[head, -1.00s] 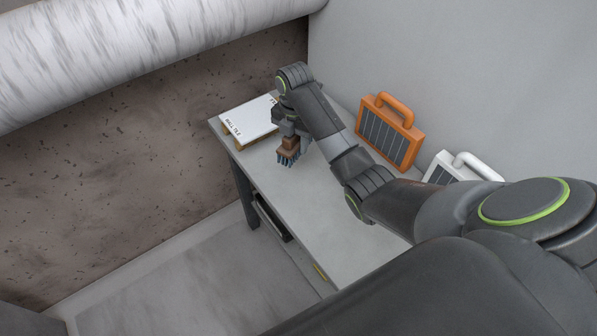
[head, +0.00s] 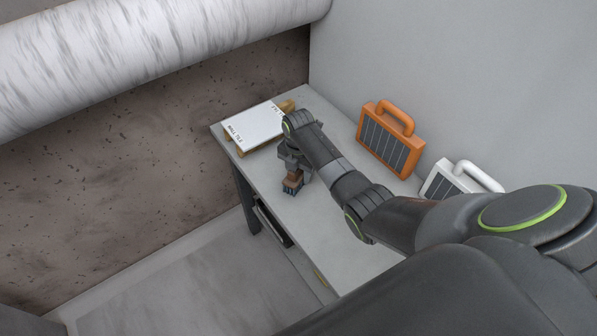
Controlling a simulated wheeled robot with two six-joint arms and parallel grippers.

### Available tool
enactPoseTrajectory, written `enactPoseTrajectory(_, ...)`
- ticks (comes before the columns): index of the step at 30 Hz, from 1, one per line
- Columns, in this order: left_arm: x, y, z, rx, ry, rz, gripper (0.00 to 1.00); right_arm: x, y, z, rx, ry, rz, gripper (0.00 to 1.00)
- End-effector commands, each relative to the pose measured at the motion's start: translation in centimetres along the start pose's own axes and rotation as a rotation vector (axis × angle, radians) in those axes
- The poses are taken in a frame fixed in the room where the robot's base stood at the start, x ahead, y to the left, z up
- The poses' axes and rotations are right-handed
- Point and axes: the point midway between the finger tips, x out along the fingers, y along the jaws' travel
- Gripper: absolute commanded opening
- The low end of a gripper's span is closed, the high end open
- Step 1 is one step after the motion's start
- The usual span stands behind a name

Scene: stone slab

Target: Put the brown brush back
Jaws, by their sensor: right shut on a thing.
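The brown brush (head: 292,179) has a brown block and dark bluish bristles that point down. My right gripper (head: 293,170) is shut on it from above, over the left part of the grey table (head: 345,235). The bristles are at or just above the tabletop; I cannot tell whether they touch. The fingers are partly hidden by my right wrist. My left gripper is not in view.
A white box labelled as wall tile (head: 255,126) lies on a wooden support at the table's far left end. An orange case (head: 390,139) and a white case (head: 446,182) stand along the wall. The table's front edge is close to the brush.

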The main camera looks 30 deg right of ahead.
Motion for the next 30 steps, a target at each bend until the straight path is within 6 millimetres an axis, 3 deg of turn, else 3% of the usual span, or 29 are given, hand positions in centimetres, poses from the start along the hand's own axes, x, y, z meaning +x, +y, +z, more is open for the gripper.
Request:
enactPoseTrajectory(5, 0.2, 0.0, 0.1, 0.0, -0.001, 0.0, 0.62, 0.3, 0.0, 0.0, 0.0, 0.0, 0.0, 0.19)
enactPoseTrajectory(6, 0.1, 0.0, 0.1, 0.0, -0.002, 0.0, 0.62, 0.3, 0.0, 0.0, 0.0, 0.0, 0.001, 0.43)
enactPoseTrajectory(11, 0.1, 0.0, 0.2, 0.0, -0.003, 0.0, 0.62, 0.2, 0.0, 0.0, 0.0, 0.0, 0.0, 0.62)
enactPoseTrajectory(22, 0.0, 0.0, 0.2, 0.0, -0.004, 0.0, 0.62, -0.3, 0.0, 0.0, 0.0, -0.001, 0.0, 0.62)
enactPoseTrajectory(30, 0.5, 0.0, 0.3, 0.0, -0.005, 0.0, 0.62, -4.4, 0.1, 0.1, -0.001, -0.004, 0.004, 0.62)
